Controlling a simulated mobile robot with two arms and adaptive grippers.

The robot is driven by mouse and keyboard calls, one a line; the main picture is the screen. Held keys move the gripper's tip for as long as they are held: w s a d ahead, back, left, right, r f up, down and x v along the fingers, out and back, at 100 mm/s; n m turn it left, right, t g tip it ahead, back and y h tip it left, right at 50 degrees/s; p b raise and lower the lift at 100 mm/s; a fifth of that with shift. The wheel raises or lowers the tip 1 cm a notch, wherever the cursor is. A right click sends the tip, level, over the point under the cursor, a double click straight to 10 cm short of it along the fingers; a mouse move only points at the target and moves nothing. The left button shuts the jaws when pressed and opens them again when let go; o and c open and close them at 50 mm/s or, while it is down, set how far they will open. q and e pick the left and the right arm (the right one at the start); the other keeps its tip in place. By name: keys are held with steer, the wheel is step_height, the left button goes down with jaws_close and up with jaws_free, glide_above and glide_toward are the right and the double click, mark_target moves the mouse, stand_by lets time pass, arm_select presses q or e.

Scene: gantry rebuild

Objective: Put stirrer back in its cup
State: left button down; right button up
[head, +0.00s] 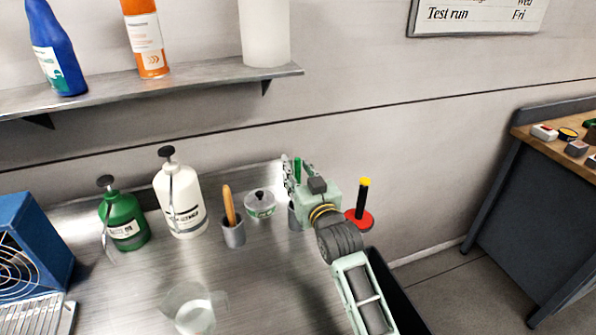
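My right gripper (293,178) is at the back of the steel counter, its fingers beside an upright green stick (297,167), likely the stirrer's handle. The stick's lower part is hidden by the gripper. A grey cup (293,216) stands just below the gripper, mostly hidden by it. I cannot tell whether the stick's lower end is inside this cup, or whether the fingers are closed on the stick. Another grey cup (233,234) to the left holds a tool with a wooden handle (228,203). My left gripper is out of view.
A lidded pot (260,206) stands between the cups. White (181,203) and green (124,222) pump bottles stand left. A clear jug (194,311) is in front. A black rod with yellow top and red disc (362,200) is right of the gripper. A shelf (180,83) hangs above.

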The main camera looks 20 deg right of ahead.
steer(key=shift+s+f, duration=0.1)
steer(key=shift+s, duration=0.25)
steer(key=s, duration=1.1)
steer(key=shift+s+d, duration=0.15)
steer(key=shift+d, duration=0.05)
